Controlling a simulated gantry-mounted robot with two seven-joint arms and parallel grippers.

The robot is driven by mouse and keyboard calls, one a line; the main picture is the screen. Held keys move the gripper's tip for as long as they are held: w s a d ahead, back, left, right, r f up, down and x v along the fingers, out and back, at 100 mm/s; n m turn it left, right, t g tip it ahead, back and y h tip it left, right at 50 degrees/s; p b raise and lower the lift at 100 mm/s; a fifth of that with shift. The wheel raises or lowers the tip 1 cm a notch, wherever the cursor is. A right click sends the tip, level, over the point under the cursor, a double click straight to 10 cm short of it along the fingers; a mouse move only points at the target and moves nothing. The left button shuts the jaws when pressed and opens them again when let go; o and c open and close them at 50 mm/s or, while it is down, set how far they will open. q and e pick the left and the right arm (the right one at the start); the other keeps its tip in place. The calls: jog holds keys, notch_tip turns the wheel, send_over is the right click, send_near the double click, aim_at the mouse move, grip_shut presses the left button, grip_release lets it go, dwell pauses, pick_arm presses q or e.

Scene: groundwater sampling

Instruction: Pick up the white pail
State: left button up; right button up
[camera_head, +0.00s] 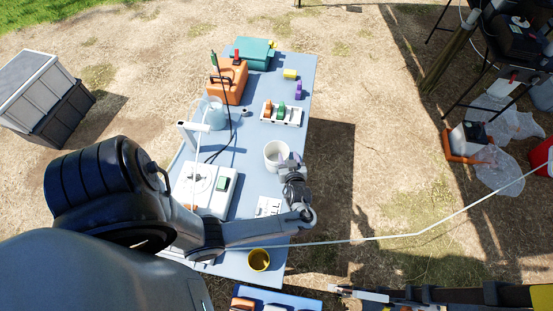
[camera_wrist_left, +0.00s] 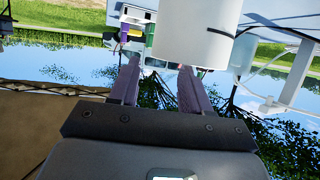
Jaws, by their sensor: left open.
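The white pail (camera_head: 271,151) stands on the blue table (camera_head: 303,75), at its right side near the middle. In the left wrist view the pail (camera_wrist_left: 196,30) is large, beyond the fingertips and mostly to the right of their midline. My left gripper (camera_head: 291,163) is at the pail's near right side in the head view. In the left wrist view its two purple-grey fingers (camera_wrist_left: 158,70) are apart with nothing held between them. I cannot tell whether a fingertip touches the pail. My right gripper is not in view.
A yellow cup (camera_head: 259,260) stands at the near end. A white instrument box (camera_head: 207,188) and a clear jug (camera_head: 215,113) are to the left. A white rack (camera_head: 281,114), an orange case (camera_head: 230,82) and a teal case (camera_head: 254,53) lie farther back.

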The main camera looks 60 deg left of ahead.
aim_at(285, 146)
pick_arm(q)
jog(key=shift+b+x, duration=0.3)
jog(key=shift+x, duration=2.7)
grip_shut()
